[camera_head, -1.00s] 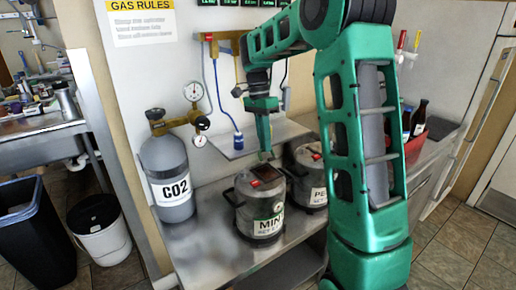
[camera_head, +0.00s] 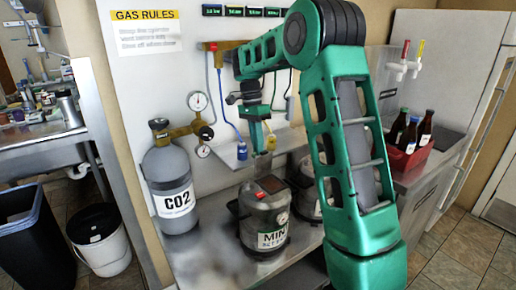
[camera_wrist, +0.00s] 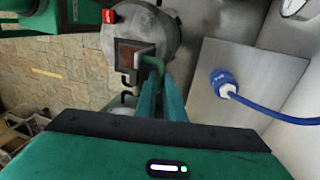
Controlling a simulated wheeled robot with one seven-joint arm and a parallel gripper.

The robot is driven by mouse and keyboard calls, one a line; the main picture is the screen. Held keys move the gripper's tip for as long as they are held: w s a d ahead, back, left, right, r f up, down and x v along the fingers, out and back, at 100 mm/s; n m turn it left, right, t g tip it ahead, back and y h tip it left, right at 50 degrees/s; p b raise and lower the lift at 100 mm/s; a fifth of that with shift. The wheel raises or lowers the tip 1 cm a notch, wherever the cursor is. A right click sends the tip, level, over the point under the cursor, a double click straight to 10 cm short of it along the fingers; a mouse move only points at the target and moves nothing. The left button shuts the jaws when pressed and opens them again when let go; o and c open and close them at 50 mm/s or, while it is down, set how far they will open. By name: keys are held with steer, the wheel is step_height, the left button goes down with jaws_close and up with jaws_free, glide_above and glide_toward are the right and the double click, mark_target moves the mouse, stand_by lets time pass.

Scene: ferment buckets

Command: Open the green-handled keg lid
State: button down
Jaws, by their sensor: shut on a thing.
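The near keg (camera_head: 264,228) is grey with a white label starting "MIN", and it stands upright on the steel bench. Its top (camera_wrist: 150,25) carries a red tag (camera_wrist: 109,16) and a brown square hatch area (camera_wrist: 133,55) with a dark rim. A green curved handle (camera_wrist: 155,66) shows at the hatch's right side. My gripper (camera_head: 263,150) is above this keg, pointing down. In the wrist view its two green fingers (camera_wrist: 160,92) are close together, shut on the green handle. The fingers hide part of the handle, and how far the lid is raised is hard to tell.
A second keg (camera_head: 308,203) stands just right, partly behind my arm. A CO2 cylinder (camera_head: 170,180) with gauges is on the left. A blue hose connector (camera_wrist: 222,82) lies right of the gripper. A red crate (camera_head: 408,158) with bottles is further right.

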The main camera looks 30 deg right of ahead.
steer(key=shift+d, duration=0.1)
stand_by(0.3)
steer(key=c, duration=1.9)
jaws_free()
steer(key=shift+o, duration=0.2)
steer(key=shift+w, duration=0.1)
steer(key=v, duration=1)
steer(key=shift+r, duration=0.35)
steer(key=shift+w, duration=0.15)
